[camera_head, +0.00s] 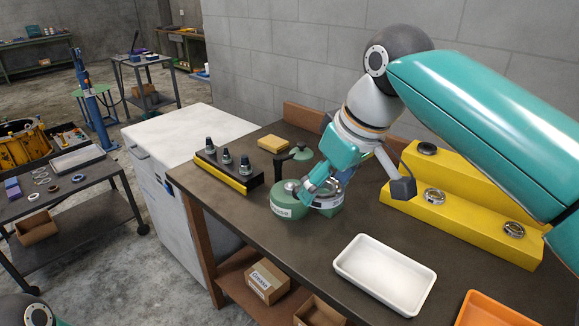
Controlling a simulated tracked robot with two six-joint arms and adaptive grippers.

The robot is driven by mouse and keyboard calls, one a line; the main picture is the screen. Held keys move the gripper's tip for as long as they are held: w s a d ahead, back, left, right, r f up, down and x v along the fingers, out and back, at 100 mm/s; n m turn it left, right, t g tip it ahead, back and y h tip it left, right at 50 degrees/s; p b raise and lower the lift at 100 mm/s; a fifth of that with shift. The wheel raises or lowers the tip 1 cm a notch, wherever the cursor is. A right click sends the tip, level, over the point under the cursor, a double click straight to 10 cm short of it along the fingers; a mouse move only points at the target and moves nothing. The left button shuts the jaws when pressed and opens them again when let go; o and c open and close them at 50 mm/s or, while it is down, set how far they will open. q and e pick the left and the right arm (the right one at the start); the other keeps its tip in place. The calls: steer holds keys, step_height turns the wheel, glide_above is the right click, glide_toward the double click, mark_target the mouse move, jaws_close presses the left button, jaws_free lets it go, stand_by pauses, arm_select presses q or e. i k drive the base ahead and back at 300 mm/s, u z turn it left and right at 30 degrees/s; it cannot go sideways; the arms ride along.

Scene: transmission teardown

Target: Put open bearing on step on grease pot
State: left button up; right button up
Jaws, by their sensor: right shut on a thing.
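The grease pot (287,207) is a round green pot with a pale label, standing on the brown workbench. My right gripper (303,191) is teal and reaches down over the pot. It is shut on a small grey metal thing at the pot's top, which looks like the open bearing (291,186); the fingers hide most of it. I cannot tell whether it touches the pot. The yellow step (463,213) stands to the right with bearings on it, one on the upper level (427,148) and two on the lower (434,195). My left gripper is out of view.
A white tray (347,273) and an orange tray (467,317) lie at the bench front. A black and yellow rack (221,176) with dark tools stands left of the pot, and a yellow block (272,143) behind.

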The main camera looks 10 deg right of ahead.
mark_target(291, 186)
steer(key=i, duration=1)
steer(key=u, duration=0.05)
